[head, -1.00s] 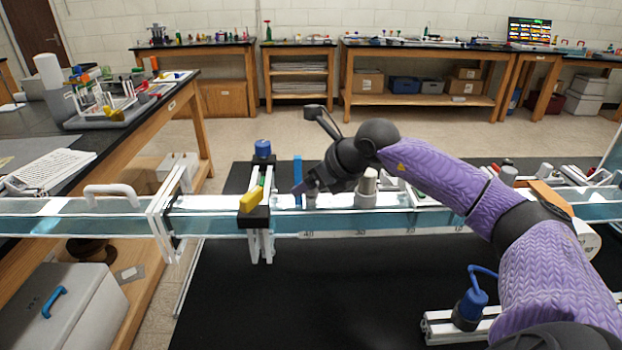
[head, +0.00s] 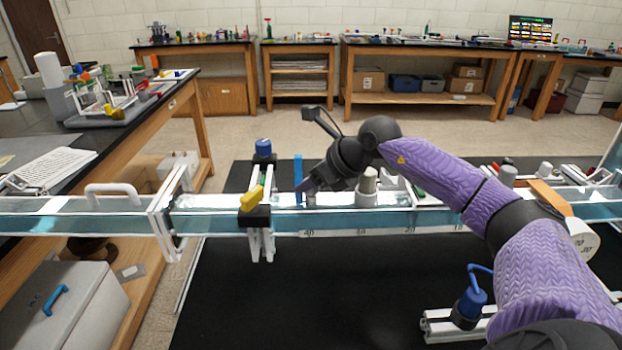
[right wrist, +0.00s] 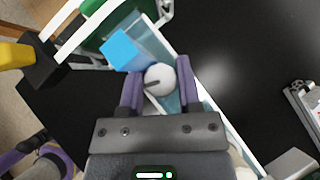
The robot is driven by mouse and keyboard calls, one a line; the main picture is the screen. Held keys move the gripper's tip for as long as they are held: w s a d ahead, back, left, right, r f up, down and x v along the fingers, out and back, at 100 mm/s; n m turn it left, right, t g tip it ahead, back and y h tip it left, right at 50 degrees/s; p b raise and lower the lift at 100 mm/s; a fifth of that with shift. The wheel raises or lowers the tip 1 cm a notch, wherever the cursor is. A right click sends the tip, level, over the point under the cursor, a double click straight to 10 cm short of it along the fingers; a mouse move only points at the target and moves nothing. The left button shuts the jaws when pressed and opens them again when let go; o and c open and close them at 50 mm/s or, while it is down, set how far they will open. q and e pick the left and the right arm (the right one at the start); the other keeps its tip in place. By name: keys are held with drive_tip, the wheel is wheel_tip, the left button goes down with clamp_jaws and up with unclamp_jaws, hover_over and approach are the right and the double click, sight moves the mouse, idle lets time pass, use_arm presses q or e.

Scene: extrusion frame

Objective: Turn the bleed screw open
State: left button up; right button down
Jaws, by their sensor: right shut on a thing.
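The bleed screw (right wrist: 160,79) is a pale round knob with a dark slot across its top, on the clear water channel (head: 345,221). In the right wrist view it sits between the two purple fingers of my right gripper (right wrist: 160,85), which is shut on it. In the head view my right gripper (head: 309,188) reaches down to the channel's top, just right of an upright blue plate (head: 298,178), and largely hides the screw.
A yellow-handled clamp (head: 251,200) with a blue knob (head: 263,147) stands on the channel left of my gripper. A grey cylindrical post (head: 369,181) stands close on the right. The black surface (head: 320,290) in front is mostly clear.

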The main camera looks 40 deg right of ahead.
drive_tip(key=shift+c, duration=1.5)
unclamp_jaws()
drive_tip(key=shift+s+d+r, duration=0.2)
drive_tip(key=shift+s+r, duration=0.05)
drive_tip(key=shift+s, duration=0.05)
drive_tip(key=b+v, duration=0.2)
drive_tip(key=v, duration=0.4)
drive_tip(key=shift+f+b, duration=0.1)
drive_tip(key=shift+b, duration=0.2)
drive_tip(key=v, duration=0.3)
